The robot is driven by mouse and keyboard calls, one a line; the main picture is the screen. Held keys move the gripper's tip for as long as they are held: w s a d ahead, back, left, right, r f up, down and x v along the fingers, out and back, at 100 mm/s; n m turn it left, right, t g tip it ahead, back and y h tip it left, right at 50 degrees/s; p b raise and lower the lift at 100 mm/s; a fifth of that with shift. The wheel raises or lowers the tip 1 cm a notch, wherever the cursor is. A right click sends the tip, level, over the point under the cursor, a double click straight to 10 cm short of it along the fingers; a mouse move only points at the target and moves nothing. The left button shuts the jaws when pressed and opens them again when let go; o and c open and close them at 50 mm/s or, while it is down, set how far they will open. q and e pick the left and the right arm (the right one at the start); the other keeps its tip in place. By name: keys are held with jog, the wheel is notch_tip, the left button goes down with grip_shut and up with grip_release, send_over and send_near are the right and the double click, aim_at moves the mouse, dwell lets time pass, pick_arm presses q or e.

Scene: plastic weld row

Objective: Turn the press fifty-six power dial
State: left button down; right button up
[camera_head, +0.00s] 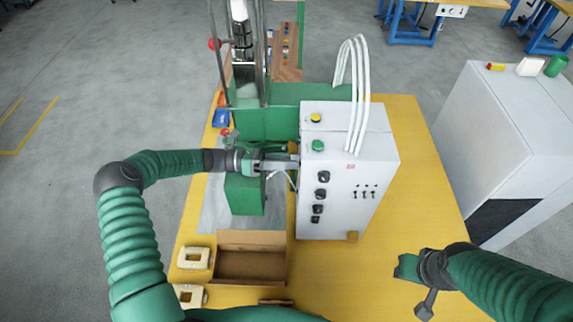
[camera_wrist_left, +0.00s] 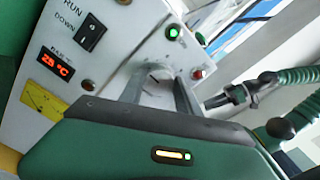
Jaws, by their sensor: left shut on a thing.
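My left gripper (camera_head: 288,162) reaches the side face of the white control cabinet (camera_head: 347,160) in the head view; the dial is hidden there. In the left wrist view, the two grey fingers (camera_wrist_left: 162,85) are shut on a pale round dial (camera_wrist_left: 156,75) on the cabinet's panel. Only part of the dial shows between them. I cannot read its label or setting. My right gripper (camera_head: 420,280) hangs over the table's right front, away from the cabinet; its jaw opening is unclear.
The wrist view shows a rocker switch (camera_wrist_left: 91,33), a red temperature display (camera_wrist_left: 60,67), a yellow meter (camera_wrist_left: 43,100), a green light (camera_wrist_left: 172,33) and a red one (camera_wrist_left: 196,74). An open cardboard box (camera_head: 250,264) stands on the yellow table (camera_head: 405,207). A green press (camera_head: 280,122) stands behind.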

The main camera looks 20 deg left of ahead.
pick_arm(q)
jog(key=shift+s+d+f+m+b, duration=0.1)
jog(key=shift+f+m+b, duration=0.05)
jog(key=shift+m+b, duration=5.1)
jog(key=shift+w+a+f+m+b, duration=0.1)
jog(key=shift+m+b, duration=4.3)
jog(key=shift+m, duration=1.6)
jog(key=shift+s+d+f+m+b, duration=0.1)
jog(key=shift+f+m+b, duration=0.05)
jog(key=shift+m+b, duration=5.1)
jog(key=shift+m+p, duration=0.35)
jog(key=shift+m, duration=0.05)
